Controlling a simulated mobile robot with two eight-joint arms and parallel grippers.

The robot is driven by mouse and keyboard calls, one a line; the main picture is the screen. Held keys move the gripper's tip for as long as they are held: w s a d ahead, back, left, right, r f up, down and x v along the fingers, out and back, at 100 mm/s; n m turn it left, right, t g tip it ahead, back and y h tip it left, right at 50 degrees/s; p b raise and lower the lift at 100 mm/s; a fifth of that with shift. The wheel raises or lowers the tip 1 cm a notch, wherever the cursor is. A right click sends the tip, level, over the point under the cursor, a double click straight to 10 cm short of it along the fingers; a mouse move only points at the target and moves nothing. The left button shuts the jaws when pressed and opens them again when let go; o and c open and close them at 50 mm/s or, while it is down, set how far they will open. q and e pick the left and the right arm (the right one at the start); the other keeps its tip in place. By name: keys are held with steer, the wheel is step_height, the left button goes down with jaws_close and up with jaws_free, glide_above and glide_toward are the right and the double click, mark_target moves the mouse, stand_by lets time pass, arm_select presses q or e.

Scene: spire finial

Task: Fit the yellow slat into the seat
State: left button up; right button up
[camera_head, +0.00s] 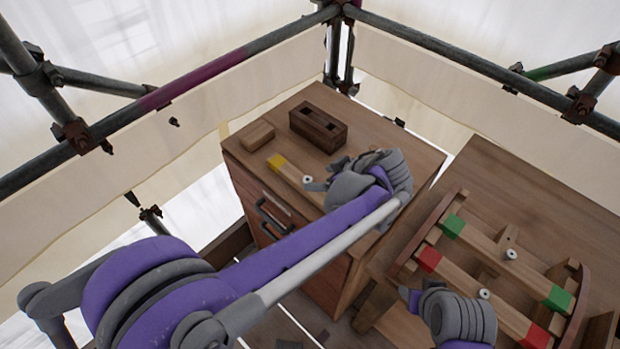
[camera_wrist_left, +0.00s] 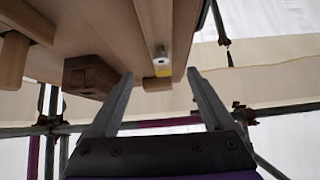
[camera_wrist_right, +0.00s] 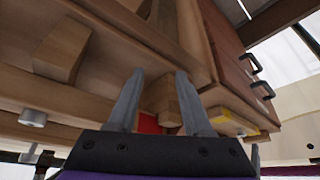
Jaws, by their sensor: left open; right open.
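The yellow slat (camera_head: 287,170) lies on the cabinet top near its front edge, with a yellow end and a pale metal knob. Its far part is hidden behind my left gripper (camera_head: 325,178), which is open and empty over the cabinet. In the left wrist view the slat (camera_wrist_left: 154,22) and its knob lie beyond the parted fingers. A curved wooden frame (camera_head: 425,238) on the right-hand table holds a green-ended slat (camera_head: 485,245) and a red-ended slat (camera_head: 470,291). I cannot clearly make out the yellow slat's seat. My right gripper (camera_head: 413,296) is open beside the frame's near left side.
A dark slotted block (camera_head: 318,128) and a small wooden block (camera_head: 257,136) stand on the cabinet top (camera_head: 385,140). The cabinet front has dark handles (camera_head: 271,216). A gap separates the cabinet and table. Scaffold poles (camera_head: 240,55) surround the area.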

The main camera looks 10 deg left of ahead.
mark_target(308, 179)
arm_select(q)
steer(key=shift+w+f, duration=0.2)
steer(key=shift+w, duration=0.1)
steer(key=x, duration=0.4)
steer(key=shift+s+a, duration=0.15)
steer(key=shift+s, duration=0.05)
steer(key=x, duration=0.6)
steer(key=shift+s, duration=0.15)
jaws_close()
